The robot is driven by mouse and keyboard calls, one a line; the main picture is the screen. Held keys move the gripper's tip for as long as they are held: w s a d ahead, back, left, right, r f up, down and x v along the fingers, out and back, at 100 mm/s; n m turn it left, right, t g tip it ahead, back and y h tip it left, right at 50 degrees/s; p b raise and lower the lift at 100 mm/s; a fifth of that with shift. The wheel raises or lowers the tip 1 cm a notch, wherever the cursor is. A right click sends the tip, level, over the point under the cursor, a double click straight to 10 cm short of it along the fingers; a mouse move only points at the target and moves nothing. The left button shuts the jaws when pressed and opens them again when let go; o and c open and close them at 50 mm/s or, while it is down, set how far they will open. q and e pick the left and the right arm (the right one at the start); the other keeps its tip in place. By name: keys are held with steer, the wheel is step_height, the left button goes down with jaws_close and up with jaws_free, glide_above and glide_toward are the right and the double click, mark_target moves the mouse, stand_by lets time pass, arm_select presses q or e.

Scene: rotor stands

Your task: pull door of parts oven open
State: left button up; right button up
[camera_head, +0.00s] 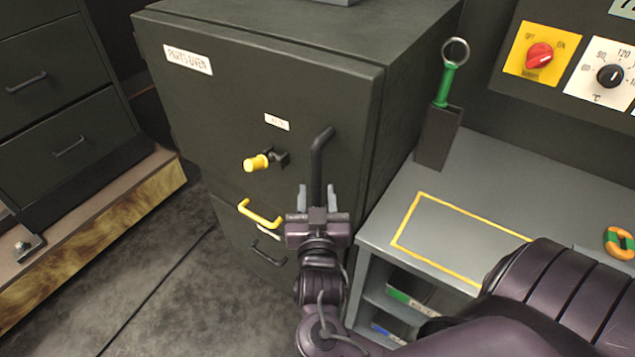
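The parts oven (420,50) is a dark grey cabinet with a white "PARTS OVEN" label (188,59). Its door (230,110) looks closed against the body. A black upright bar handle (318,160) stands on the right side of the door. A yellow-knobbed latch (257,162) sits left of the handle. My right gripper (317,196) is at the handle's lower part, its two fingers apart on either side of the bar, with gaps visible. The gripper hides the handle's lower end. My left gripper is not in view.
A yellow handle (260,214) and a darker one (268,254) are below the door. A grey bench (460,195) stands at right, with a green-handled tool (445,85) in a holder (438,138). Drawers (55,90) stand at left. Floor (170,290) before the oven is clear.

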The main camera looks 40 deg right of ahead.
steer(key=shift+x, duration=1.35)
jaws_close()
